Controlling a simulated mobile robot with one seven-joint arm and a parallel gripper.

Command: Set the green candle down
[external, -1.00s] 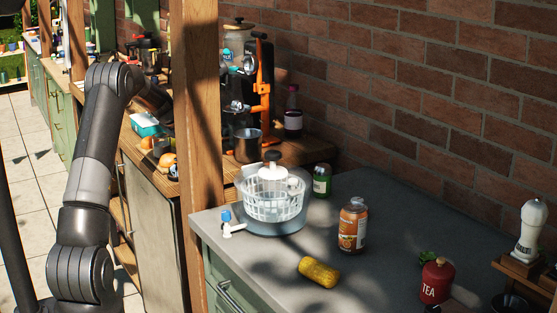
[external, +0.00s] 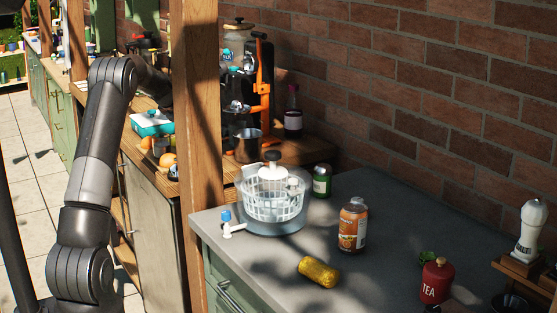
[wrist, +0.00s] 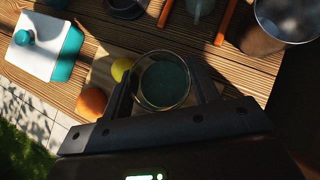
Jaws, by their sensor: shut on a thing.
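The green candle (wrist: 165,84), a dark teal-green fill in a round clear glass, is seen from above in the wrist view. My gripper (wrist: 163,92) is shut on it, one finger on each side of the glass. The candle is over or near a light board on the slatted wooden counter (wrist: 65,78); I cannot tell whether its base touches. In the external view my arm reaches behind the wooden post, and the gripper cannot be made out there.
An orange (wrist: 92,102) and a yellow fruit (wrist: 121,68) lie close left of the candle. A teal-and-white box (wrist: 46,46) stands farther left, a metal pot (wrist: 288,20) at upper right. The wooden post (external: 198,120) blocks part of the external view.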

